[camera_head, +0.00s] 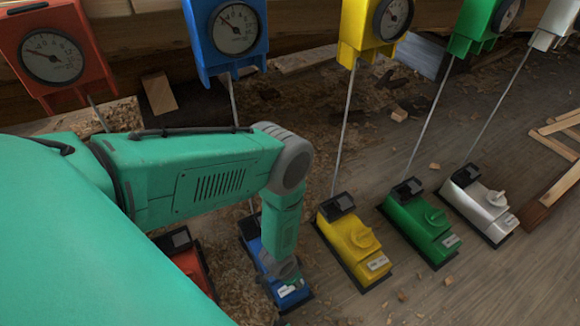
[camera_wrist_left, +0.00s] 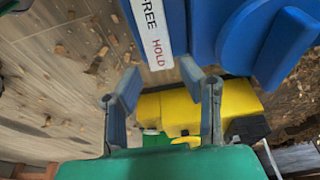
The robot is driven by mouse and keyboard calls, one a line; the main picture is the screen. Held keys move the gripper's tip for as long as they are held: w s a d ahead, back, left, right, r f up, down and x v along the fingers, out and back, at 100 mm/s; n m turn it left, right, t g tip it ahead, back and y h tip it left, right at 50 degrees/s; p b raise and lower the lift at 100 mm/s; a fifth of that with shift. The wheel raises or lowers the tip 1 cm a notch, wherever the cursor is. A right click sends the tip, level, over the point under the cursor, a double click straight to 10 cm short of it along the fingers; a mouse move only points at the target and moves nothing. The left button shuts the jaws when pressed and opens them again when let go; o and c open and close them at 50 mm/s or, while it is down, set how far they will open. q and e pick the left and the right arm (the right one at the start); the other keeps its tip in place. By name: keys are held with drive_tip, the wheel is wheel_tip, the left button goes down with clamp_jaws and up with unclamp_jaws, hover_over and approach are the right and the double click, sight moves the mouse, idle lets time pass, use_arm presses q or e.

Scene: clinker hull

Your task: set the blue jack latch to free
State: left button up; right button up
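The blue jack (camera_head: 251,232) stands on the floor under a blue gauge box (camera_head: 205,40), second from the left. My left gripper (camera_head: 288,272) is down over its front end and hides its latch in the head view. In the left wrist view, a white label (camera_wrist_left: 150,28) reading FREE and HOLD lies on the blue jack. A round blue latch knob (camera_wrist_left: 285,45) with a raised bar is to its right; which word it points at is unclear. My left gripper in the left wrist view (camera_wrist_left: 161,76) has its fingers apart with nothing held between them. My right gripper is not visible.
Yellow (camera_head: 348,238), green (camera_head: 420,222) and white (camera_head: 480,205) jacks stand to the right; a red jack (camera_head: 188,262) is on the left, partly behind my arm. Thin rods rise to gauge boxes. Wood chips litter the floor; a wooden frame (camera_head: 552,165) lies far right.

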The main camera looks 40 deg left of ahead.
use_arm(q)
drive_tip(key=v, duration=0.8)
drive_tip(key=shift+r, duration=0.15)
